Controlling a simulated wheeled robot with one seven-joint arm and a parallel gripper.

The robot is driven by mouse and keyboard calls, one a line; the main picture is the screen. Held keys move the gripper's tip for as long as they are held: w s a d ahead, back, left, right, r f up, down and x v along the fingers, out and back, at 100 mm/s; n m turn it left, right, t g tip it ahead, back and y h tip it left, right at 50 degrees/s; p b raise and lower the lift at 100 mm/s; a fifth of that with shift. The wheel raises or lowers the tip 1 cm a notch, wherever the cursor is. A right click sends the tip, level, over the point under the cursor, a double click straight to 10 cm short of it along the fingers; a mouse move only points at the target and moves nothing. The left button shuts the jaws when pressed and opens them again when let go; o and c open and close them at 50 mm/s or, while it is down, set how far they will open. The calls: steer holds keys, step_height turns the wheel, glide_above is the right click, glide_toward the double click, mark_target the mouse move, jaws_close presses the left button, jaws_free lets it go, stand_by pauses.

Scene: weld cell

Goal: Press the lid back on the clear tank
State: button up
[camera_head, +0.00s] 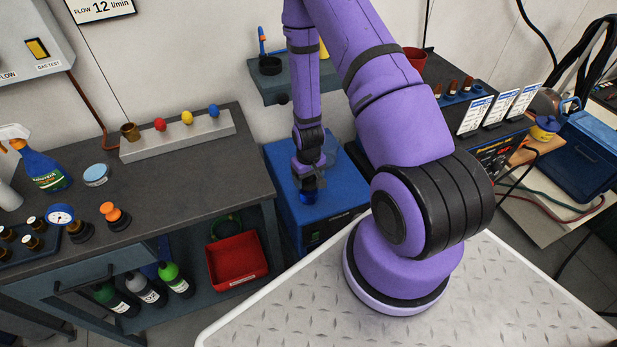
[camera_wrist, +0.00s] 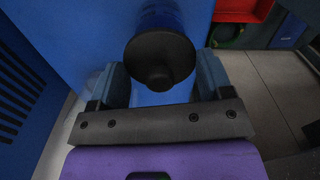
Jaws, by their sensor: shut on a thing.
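My gripper (camera_head: 308,181) points down over the blue floor unit (camera_head: 345,195) in the head view. In the wrist view my gripper (camera_wrist: 162,75) has its two blue-grey fingers on either side of a round black lid-like piece with a knob (camera_wrist: 160,62). It is shut on this piece. A blue cylindrical part shows just behind the black piece; I cannot tell whether it is one with it. A greyish see-through shape, probably the clear tank (camera_head: 329,153), stands on the unit, partly behind my wrist. Whether the lid touches the tank's rim cannot be told.
A dark bench (camera_head: 150,205) stands left, with a rail of coloured knobs, a spray bottle and gauges. Its lower shelf holds a red bin (camera_head: 238,262) and several bottles. A small wall shelf (camera_head: 270,92) is behind my arm. A black welder (camera_head: 490,150) stands right.

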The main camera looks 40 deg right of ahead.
stand_by(0.3)
steer(key=o, duration=0.9)
steer(key=shift+o, duration=0.2)
steer(key=shift+r, duration=3.5)
jaws_close()
steer(key=shift+f, duration=2.2)
